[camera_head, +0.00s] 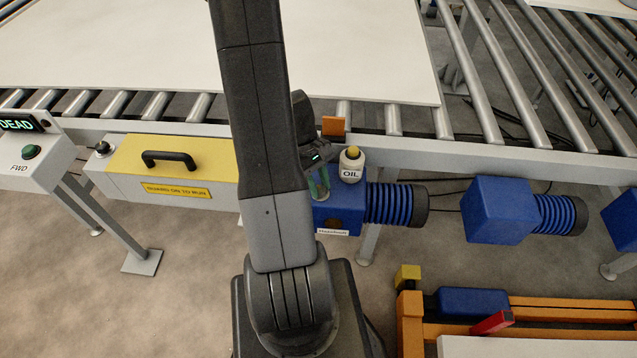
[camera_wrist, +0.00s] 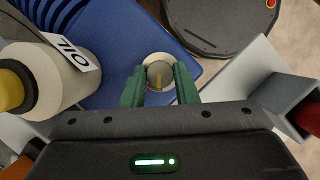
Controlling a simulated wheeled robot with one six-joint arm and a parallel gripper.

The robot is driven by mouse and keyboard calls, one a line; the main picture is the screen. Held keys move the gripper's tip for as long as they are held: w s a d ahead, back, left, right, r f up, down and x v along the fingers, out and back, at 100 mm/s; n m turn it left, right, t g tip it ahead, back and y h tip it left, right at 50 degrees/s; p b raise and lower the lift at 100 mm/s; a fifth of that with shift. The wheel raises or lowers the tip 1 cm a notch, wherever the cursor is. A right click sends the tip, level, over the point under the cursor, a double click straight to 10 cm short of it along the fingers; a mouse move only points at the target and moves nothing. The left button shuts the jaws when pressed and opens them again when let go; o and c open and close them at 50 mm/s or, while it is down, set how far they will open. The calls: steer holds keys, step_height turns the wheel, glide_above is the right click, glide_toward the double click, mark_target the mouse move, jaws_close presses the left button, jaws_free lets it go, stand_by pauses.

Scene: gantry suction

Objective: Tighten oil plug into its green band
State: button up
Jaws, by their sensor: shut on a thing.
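The oil plug (camera_wrist: 160,75) is a round grey cap with a yellow mark, set in a pale ring on the blue drive housing (camera_wrist: 110,88). The mark points toward the bottom of the wrist view. My gripper (camera_wrist: 160,88) is shut on the plug, one green finger on each side. In the head view my gripper (camera_head: 319,182) is partly behind my arm, over the blue housing (camera_head: 349,213). The plug is hidden there. I cannot make out the green band; the fingers cover part of the ring.
A white oil bottle (camera_head: 351,166) with a yellow cap stands close beside my gripper; it also shows in the wrist view (camera_wrist: 52,82). The roller conveyor's rail (camera_head: 470,154) runs behind. A yellow guard (camera_head: 150,165) with a black handle is to the left.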

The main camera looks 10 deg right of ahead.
steer(key=o, duration=1)
steer(key=v, duration=1.3)
steer(key=shift+r+p, duration=0.35)
steer(key=shift+r, duration=0.05)
steer(key=shift+w+f, duration=0.1)
steer(key=x, duration=1.3)
steer(key=shift+s+f+b, duration=0.2)
steer(key=shift+f+b, duration=0.15)
steer(key=shift+b, duration=0.05)
steer(key=shift+n, duration=0.8)
steer(key=shift+h, duration=0.3)
